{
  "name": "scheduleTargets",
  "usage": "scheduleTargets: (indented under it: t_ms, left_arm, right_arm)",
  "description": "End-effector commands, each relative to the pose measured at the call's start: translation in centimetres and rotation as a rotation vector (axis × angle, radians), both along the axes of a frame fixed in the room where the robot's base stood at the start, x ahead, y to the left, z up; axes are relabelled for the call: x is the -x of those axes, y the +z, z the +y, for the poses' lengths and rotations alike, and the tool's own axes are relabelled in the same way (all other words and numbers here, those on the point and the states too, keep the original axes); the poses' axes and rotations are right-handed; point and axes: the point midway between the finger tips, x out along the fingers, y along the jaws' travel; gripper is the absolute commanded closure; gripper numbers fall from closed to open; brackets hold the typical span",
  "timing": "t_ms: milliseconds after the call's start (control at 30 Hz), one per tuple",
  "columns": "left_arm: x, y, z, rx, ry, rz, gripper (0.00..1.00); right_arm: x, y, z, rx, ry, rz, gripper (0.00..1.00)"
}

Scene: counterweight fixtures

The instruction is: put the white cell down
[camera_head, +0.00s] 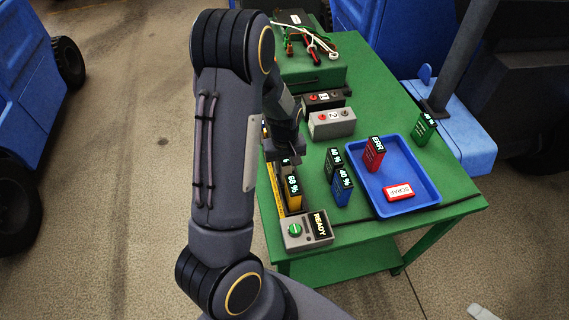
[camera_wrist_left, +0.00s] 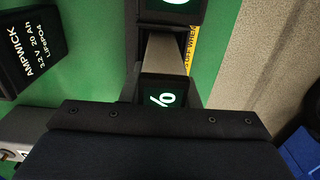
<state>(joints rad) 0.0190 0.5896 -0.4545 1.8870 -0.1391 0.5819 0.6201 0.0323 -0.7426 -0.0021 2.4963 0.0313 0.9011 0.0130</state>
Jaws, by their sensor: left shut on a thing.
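My left gripper (camera_head: 287,150) points down over the fixture at the table's left edge and is shut on a cell. In the head view my arm hides most of that cell; a small part of its dark top (camera_head: 288,160) shows. In the left wrist view the cell's black cap (camera_wrist_left: 165,92) shows a lit "%" close to the gripper (camera_wrist_left: 160,118). Its body colour is hard to make out. The fixture (camera_head: 275,190) is a channel with a yellow side strip. A yellow cell (camera_head: 293,190) reading 68 % stands in it, nearer the READY box. Whether the held cell touches the fixture floor I cannot tell.
The READY box (camera_head: 308,230) stands at the near corner. A dark green cell (camera_head: 333,163) and a blue cell (camera_head: 342,188) stand to the right. The blue tray (camera_head: 425,190) holds a red ERR cell (camera_head: 374,155) and a SCRAP sign (camera_head: 398,192). Box 2 (camera_head: 332,123) stands behind.

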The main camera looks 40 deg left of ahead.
Motion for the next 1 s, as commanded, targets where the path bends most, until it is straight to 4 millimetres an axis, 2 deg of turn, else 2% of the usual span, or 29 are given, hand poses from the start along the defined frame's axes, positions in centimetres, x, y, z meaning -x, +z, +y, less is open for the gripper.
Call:
scheduleTargets:
  t_ms: [233,267,400,667,800,867,1000]
  left_arm:
    - [0.0,-0.4,0.0,0.000,0.000,-0.001,1.00]
    - [0.0,-0.3,0.0,0.000,0.000,0.000,0.70]
    - [0.0,-0.3,0.0,0.000,0.000,0.000,0.51]
    - [0.0,-0.2,0.0,0.000,0.000,0.000,0.50]
    - [-0.1,0.5,0.0,-0.001,-0.001,-0.003,0.50]
    - [-0.1,1.3,0.0,0.000,-0.001,-0.004,0.50]
    - [-0.2,4.2,0.0,-0.001,-0.001,-0.008,0.50]
  right_arm:
    - [0.0,-0.4,0.0,0.000,0.000,0.000,0.00]
    - [0.0,-0.3,0.0,0.000,0.000,0.000,0.00]
    - [0.0,-0.3,0.0,0.000,0.000,0.000,0.00]
    - [0.0,-0.2,0.0,0.000,0.000,0.000,0.00]
    - [0.0,0.0,0.0,0.000,0.000,0.000,0.00]
    - [0.0,-0.1,0.0,0.000,0.000,0.000,0.00]
    - [0.0,-0.2,0.0,0.000,0.000,0.000,0.00]
